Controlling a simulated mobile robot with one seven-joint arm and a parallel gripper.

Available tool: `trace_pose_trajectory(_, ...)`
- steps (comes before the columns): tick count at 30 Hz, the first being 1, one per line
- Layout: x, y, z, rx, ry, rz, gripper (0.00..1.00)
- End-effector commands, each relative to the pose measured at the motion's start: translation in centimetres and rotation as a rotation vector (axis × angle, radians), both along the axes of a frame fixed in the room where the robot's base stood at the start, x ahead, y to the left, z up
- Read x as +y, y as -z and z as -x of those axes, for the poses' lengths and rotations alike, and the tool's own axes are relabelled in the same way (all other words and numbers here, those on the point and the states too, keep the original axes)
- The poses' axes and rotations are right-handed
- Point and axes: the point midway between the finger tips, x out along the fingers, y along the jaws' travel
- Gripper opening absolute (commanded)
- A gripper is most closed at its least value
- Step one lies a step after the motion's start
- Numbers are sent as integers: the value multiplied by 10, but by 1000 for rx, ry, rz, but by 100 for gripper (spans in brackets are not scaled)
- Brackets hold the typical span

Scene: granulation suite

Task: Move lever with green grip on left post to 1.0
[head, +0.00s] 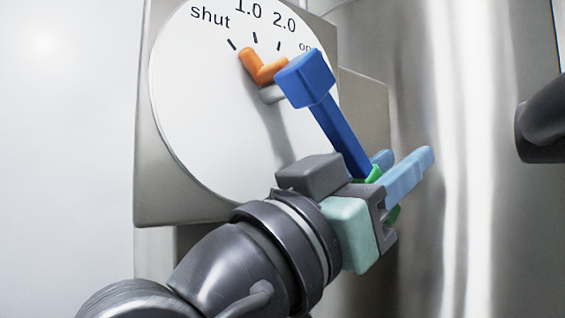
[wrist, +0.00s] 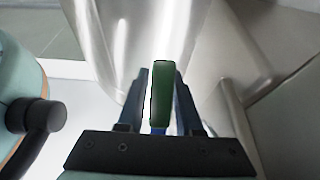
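The lever (head: 340,132) is a blue bar with a block-shaped hub, running down and right from the dial's shaft. Its green grip (wrist: 160,92) stands between my gripper's two fingers in the wrist view, with a narrow gap on each side. My gripper (head: 400,170) is open around the grip; in the head view its light blue fingers hide most of the green. The white dial (head: 205,120) reads shut, 1.0, 2.0 and a partly covered last label. The orange pointer (head: 250,60) lies between the shut and 1.0 marks.
A grey box-like post (head: 150,206) carries the dial. A shiny steel vessel (head: 470,230) stands close behind and right of the gripper. A dark rounded part (head: 543,122) juts in at the right edge. A pale wall (head: 70,130) fills the left.

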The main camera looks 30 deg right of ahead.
Motion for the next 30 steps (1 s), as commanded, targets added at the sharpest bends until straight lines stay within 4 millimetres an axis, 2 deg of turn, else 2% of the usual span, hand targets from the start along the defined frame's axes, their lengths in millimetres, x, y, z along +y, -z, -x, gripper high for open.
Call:
trace_pose_trajectory(1,0,0,0,0,0,0,24)
trace_pose_trajectory(5,0,0,0,0,0,0,0)
trace_pose_trajectory(30,0,0,0,0,0,0,0)
